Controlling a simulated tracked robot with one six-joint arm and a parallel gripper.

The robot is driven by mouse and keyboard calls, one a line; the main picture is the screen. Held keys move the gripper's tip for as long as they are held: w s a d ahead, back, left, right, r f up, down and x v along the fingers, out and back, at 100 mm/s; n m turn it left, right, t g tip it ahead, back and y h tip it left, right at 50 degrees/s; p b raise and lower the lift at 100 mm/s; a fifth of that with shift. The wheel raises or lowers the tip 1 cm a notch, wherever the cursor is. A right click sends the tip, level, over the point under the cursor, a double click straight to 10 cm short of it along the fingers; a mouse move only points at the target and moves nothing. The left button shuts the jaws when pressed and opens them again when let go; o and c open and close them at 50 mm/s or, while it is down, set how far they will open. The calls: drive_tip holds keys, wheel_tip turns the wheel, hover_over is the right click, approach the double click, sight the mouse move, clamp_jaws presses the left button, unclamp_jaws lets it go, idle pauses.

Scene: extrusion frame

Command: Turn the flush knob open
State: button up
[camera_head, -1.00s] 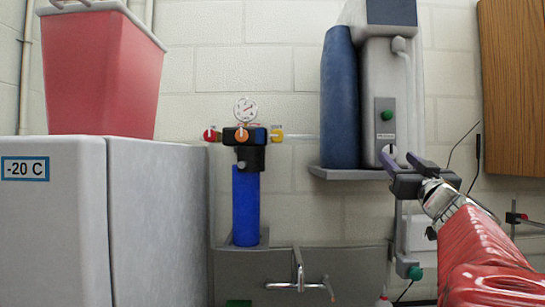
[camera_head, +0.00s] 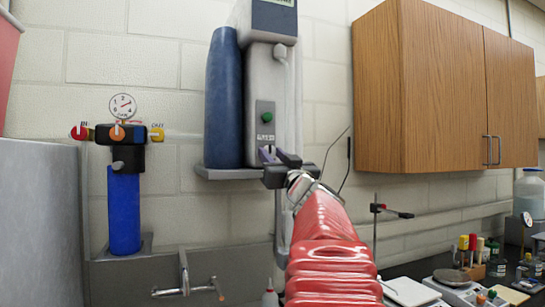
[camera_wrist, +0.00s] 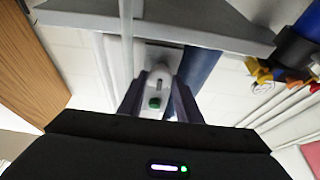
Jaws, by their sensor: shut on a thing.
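The flush knob (camera_head: 269,149) is a small pale knob on the front of the white wall unit (camera_head: 262,80). It sits below a green button (camera_head: 265,117) and a small label. My gripper (camera_head: 270,154) is at the lower front of the unit, shut on the knob, and its fingers hide most of it. In the wrist view, which is upside down, my gripper's two fingers (camera_wrist: 158,82) stand on either side of the white knob (camera_wrist: 160,72), with the green button (camera_wrist: 155,103) showing between them. The knob's exact turn angle is hard to tell.
A dark blue cylinder (camera_head: 223,100) stands left of the unit on a grey shelf (camera_head: 222,174). Farther left is a blue filter (camera_head: 124,212) with a gauge. A wooden cabinet (camera_head: 430,90) hangs at right, above a bench with bottles. A tap (camera_head: 185,275) is below.

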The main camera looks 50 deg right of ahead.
drive_tip(key=c, duration=0.3)
drive_tip(key=shift+d+n+y, duration=0.1)
drive_tip(key=shift+n+y, duration=0.3)
drive_tip(key=shift+n, duration=0.2)
drive_tip(key=shift+c, duration=0.2)
drive_tip(key=n+t+y, duration=0.1)
drive_tip(key=n+y, duration=0.1)
drive_tip(key=n, duration=0.3)
drive_tip(key=shift+s+d, duration=0.1)
drive_tip(key=shift+s, duration=0.05)
drive_tip(key=n+y, duration=0.1)
drive_tip(key=n, duration=0.2)
drive_tip(key=n+y, duration=0.2)
drive_tip(key=n, duration=0.1)
drive_tip(key=shift+d, duration=0.1)
drive_tip(key=n+y, duration=0.1)
drive_tip(key=n, duration=0.2)
drive_tip(key=n+y, duration=0.1)
drive_tip(key=n, duration=0.1)
drive_tip(key=shift+r+n+g, duration=0.15)
drive_tip(key=shift+n+g, duration=0.25)
drive_tip(key=n, duration=0.2)
drive_tip(key=n+g+y, duration=0.1)
drive_tip(key=n, duration=0.1)
drive_tip(key=shift+n+g, duration=0.3)
drive_tip(key=o, duration=1)
drive_tip(key=shift+r, duration=0.15)
